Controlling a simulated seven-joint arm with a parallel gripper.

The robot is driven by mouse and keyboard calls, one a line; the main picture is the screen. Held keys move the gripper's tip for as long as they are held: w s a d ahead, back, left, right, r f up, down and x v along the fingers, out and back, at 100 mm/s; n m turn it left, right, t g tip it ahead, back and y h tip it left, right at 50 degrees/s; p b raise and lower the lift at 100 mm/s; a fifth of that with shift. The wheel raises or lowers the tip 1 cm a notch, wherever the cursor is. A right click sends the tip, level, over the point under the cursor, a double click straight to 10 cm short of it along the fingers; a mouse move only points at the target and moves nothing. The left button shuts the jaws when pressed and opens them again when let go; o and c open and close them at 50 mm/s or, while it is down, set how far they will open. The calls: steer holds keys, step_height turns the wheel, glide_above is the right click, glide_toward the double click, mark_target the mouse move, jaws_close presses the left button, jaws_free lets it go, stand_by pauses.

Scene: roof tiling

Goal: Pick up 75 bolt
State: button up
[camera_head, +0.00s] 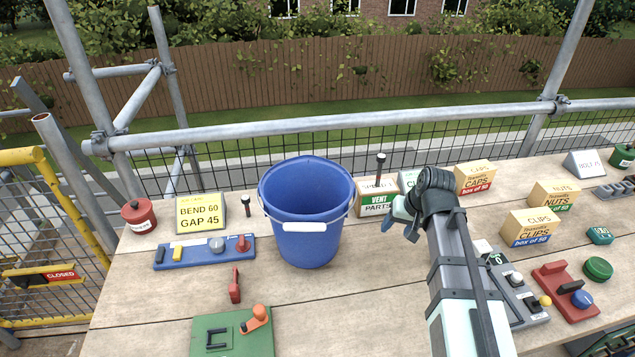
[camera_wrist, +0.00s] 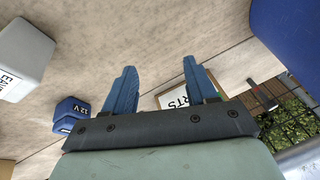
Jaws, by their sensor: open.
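No bolt can be made out with certainty. A grey tilted sign (camera_head: 585,163) at the far right seems to read BOLT 7-something, its last part unclear. Beside it, a grey slotted holder (camera_head: 615,188) is cut by the picture edge; its contents are too small to tell. My gripper (camera_head: 400,212) is over the middle of the bench, right of the bucket and far left of that sign. In the wrist view its two blue fingers (camera_wrist: 160,75) are apart with nothing held between them.
A blue bucket (camera_head: 308,225) stands left of my gripper. A VENT PARTS box (camera_head: 376,200) is just behind it. CLIPS (camera_head: 530,229), NUTS (camera_head: 553,195) and CAPS (camera_head: 474,178) boxes stand to the right. A red device (camera_head: 563,290) lies at front right. The front middle planks are clear.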

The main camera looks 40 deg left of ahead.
steer(key=s, duration=0.1)
steer(key=s+a, duration=0.1)
steer(key=s+n+g, duration=0.1)
steer(key=shift+s+a+f+y, duration=0.1)
steer(key=shift+a+y, duration=0.15)
steer(key=shift+y, duration=0.15)
steer(key=shift+s+a+r+n+y, duration=0.15)
steer(key=shift+a+r+n+y, duration=0.1)
steer(key=shift+a+n+y, duration=0.35)
steer(key=shift+s+a+r+n+y, duration=0.1)
steer(key=shift+a+r+n+y, duration=0.15)
steer(key=shift+a+n+y, duration=0.35)
steer(key=w+a+r+n+t+y, duration=0.1)
steer(key=w+a+r+n+y, duration=0.2)
steer(key=a, duration=0.3)
steer(key=w+a+r+n+t+y, duration=0.1)
steer(key=w+a+r+n+y, duration=0.25)
steer(key=a, duration=0.25)
steer(key=x, duration=1.3)
steer(key=shift+a+f, duration=0.15)
steer(key=shift+f, duration=0.1)
steer(key=shift+c, duration=0.5)
jaws_close()
